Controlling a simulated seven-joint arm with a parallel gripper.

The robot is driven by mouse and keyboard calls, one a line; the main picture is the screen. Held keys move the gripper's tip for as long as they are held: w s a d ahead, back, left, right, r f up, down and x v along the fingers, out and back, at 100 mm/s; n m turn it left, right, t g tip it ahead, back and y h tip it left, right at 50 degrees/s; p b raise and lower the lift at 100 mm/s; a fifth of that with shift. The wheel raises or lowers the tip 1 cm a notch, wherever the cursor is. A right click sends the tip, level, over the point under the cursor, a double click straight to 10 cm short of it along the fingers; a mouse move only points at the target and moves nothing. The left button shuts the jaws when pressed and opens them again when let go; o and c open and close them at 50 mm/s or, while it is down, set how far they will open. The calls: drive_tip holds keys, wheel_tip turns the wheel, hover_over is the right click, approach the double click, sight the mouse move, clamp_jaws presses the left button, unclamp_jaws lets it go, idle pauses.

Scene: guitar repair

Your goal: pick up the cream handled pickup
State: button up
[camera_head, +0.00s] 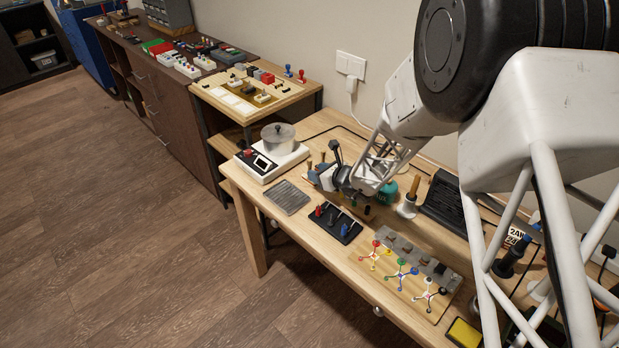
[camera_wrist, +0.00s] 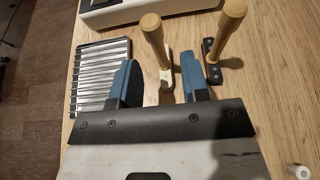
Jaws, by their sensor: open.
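In the wrist view, the cream handled pickup (camera_wrist: 166,78) has a cream base and a wooden handle standing up from it. It shows between the two blue fingers of my gripper (camera_wrist: 157,70), closer to the right finger. The gripper is open, and I see no grip on the pickup. A black-based pickup (camera_wrist: 212,73) with a similar wooden handle stands just right of the right finger. In the head view, my gripper (camera_head: 326,174) is low over the bench by the wooden handles (camera_head: 310,164); the pickup bases are hard to make out there.
A white scale-like device (camera_head: 272,160) with a round pot stands behind. A black tray with coloured pieces (camera_head: 334,222) is in front. Bare wood shows right of the pickups.

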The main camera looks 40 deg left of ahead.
drive_tip(key=shift+x, duration=2.25)
drive_tip(key=shift+c, duration=0.2)
clamp_jaws()
